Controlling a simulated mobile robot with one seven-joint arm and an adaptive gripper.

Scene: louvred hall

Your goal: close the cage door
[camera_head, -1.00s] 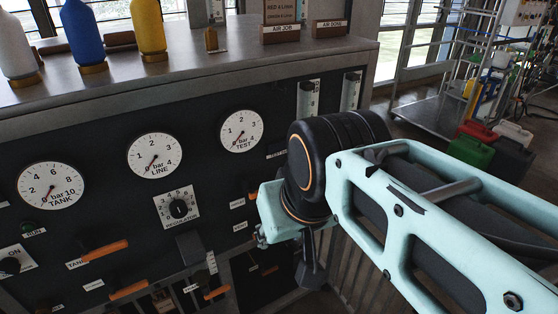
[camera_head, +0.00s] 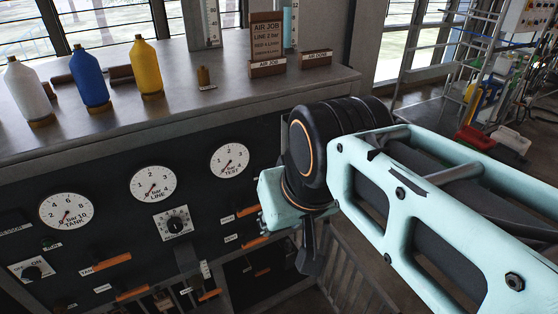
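A grey barred panel (camera_head: 352,268), which looks like the cage door, stands low behind and beside my arm, right of the dark gauge panel. It seems to stand out at an angle from the panel front, but its latch and hinges do not show. My gripper (camera_head: 309,262) hangs below the wrist, pointing down, in front of the bars' left side. It appears as a narrow dark shape; the gap between its fingers cannot be made out. Whether it touches the bars cannot be told. Part of the barred panel is hidden by my arm.
The gauge panel (camera_head: 105,245) has three dials, a regulator knob (camera_head: 175,225) and several orange-handled levers (camera_head: 112,261). White, blue and yellow bottles (camera_head: 145,68) and an AIR JOB sign (camera_head: 266,40) stand on the bench top. A metal trolley (camera_head: 445,105) stands at the right.

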